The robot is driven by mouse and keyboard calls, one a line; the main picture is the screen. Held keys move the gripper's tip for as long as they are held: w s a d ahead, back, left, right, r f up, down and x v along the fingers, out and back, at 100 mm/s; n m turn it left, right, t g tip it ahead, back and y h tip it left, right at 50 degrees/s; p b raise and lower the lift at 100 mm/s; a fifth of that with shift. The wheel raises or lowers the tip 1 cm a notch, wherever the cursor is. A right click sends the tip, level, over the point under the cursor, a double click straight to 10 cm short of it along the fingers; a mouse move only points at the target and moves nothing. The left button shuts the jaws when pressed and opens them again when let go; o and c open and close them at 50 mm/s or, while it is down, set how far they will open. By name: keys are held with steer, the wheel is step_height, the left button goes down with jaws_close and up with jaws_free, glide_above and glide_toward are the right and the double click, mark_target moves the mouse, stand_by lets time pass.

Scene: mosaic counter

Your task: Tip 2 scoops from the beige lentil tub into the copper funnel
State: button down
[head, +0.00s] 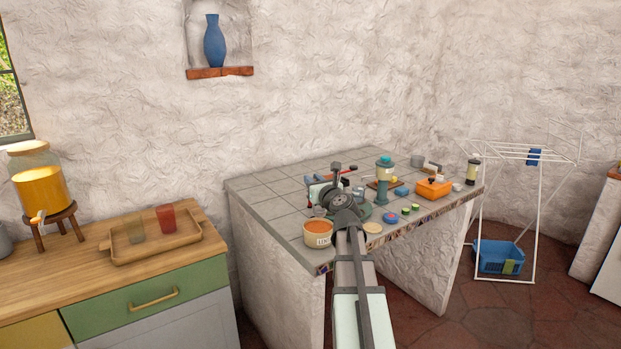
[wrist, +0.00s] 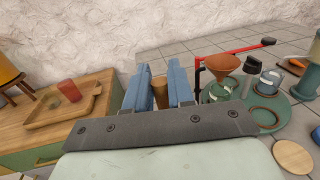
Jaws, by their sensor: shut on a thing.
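The beige lentil tub (head: 318,241) stands at the front left of the tiled counter in the head view, with orange-brown contents and a partly readable label. The copper funnel (wrist: 222,67) sits upright in a stand to the right of my gripper in the wrist view; I cannot make it out in the head view. My gripper (wrist: 164,82) is shut on a brown piece (wrist: 159,93) between its blue fingers, probably the scoop's handle. The scoop's bowl and any load in it are hidden. In the head view my arm covers part of the counter beside the tub.
A red lever arm (wrist: 240,49) rises by the funnel. A green grinder-like device (head: 384,181), an orange box (head: 433,189) and several small lids stand to the right on the counter. A wooden tray (head: 151,243) lies on the left cabinet. The counter's back left is clear.

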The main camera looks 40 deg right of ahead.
steer(key=shift+f, duration=3.75)
steer(key=shift+r, duration=0.15)
steer(key=shift+r, duration=3.25)
